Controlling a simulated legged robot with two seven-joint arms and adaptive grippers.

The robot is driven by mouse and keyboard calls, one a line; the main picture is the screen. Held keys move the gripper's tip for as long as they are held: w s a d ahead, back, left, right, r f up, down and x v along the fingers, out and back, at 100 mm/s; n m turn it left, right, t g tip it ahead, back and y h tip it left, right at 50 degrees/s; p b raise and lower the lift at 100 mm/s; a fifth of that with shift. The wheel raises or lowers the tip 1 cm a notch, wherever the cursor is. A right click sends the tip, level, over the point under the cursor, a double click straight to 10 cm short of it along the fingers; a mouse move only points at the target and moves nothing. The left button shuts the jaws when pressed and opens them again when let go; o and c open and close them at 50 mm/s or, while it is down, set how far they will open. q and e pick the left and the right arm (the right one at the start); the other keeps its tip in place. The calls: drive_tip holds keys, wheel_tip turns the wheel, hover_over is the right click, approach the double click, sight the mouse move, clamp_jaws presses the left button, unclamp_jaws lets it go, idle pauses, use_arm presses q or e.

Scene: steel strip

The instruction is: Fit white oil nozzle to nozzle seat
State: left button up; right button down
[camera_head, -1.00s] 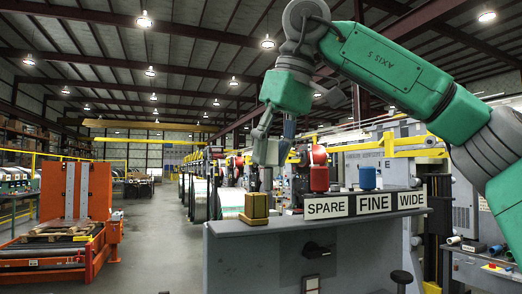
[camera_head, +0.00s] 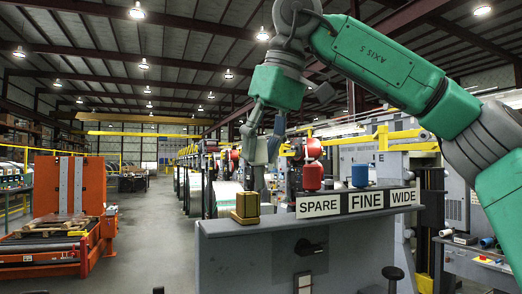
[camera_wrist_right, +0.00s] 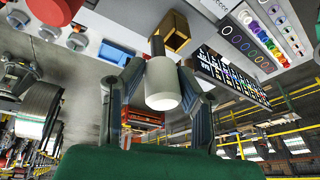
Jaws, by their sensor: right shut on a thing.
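My right gripper (camera_head: 264,140) points down above the grey console, and its fingers are closed around the white nozzle. In the right wrist view the white nozzle (camera_wrist_right: 163,86) is a pale cylinder between the two fingers (camera_wrist_right: 160,88). A dark stem runs from its far end toward a brass-coloured block. This brass block (camera_head: 247,206) stands at the left end of the console top, just below the gripper, and shows in the wrist view (camera_wrist_right: 176,29). I cannot tell whether the stem touches the block. My left gripper is in neither view.
An orange lift (camera_head: 70,205) stands far left, with open floor between.

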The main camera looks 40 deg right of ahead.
sight(257, 157)
drive_tip(key=shift+r, duration=0.2)
drive_tip(key=shift+d+f, duration=0.1)
drive_tip(key=shift+d, duration=0.05)
idle(0.3)
drive_tip(key=shift+a+y, duration=0.4)
drive_tip(key=shift+a, duration=0.7)
drive_tip(key=shift+a, duration=0.1)
drive_tip(key=shift+d, duration=0.2)
drive_tip(key=shift+f+b, duration=0.75)
drive_tip(key=shift+f, duration=1.25)
idle(0.5)
drive_tip(key=c, duration=1.1)
unclamp_jaws()
